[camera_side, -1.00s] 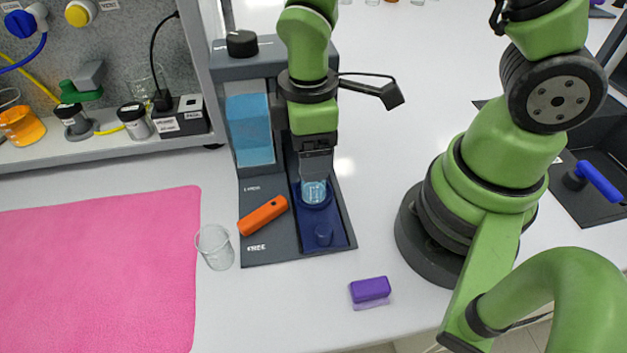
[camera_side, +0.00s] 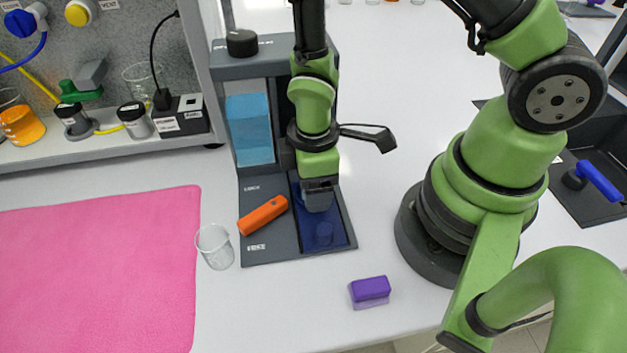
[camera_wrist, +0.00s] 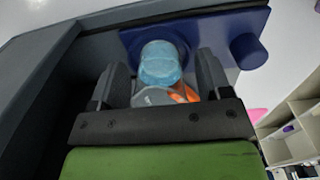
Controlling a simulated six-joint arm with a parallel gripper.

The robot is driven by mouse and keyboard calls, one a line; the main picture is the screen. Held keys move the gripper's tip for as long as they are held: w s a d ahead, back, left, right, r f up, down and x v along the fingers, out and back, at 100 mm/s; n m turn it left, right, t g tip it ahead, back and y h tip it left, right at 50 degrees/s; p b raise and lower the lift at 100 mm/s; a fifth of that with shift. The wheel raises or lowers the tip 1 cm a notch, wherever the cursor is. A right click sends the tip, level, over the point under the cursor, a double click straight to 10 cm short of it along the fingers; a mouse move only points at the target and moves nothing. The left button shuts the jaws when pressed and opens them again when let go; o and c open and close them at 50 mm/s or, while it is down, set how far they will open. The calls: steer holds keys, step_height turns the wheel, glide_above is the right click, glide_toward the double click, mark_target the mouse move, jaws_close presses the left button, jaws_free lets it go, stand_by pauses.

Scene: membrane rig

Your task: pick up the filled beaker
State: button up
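The filled beaker (camera_wrist: 160,60) shows light blue in the wrist view, on the dark blue base of the dispenser (camera_side: 283,247). In the side view my gripper (camera_side: 319,206) is low over that base and hides the beaker. In the wrist view the two dark fingers of my gripper (camera_wrist: 162,66) are apart, one to each side of the beaker. A gap shows on both sides, so they do not appear to touch it. How far down the beaker the fingertips reach is hard to tell.
An orange handle (camera_side: 263,215) lies across the dispenser's left front. An empty clear beaker (camera_side: 215,248) stands left of it, beside a pink mat (camera_side: 100,270). A purple block (camera_side: 370,289) sits in front. The dispenser's grey column and blue tank (camera_side: 249,129) rise close behind my gripper.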

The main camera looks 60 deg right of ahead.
steer(key=c, duration=0.8)
steer(key=shift+c, duration=0.2)
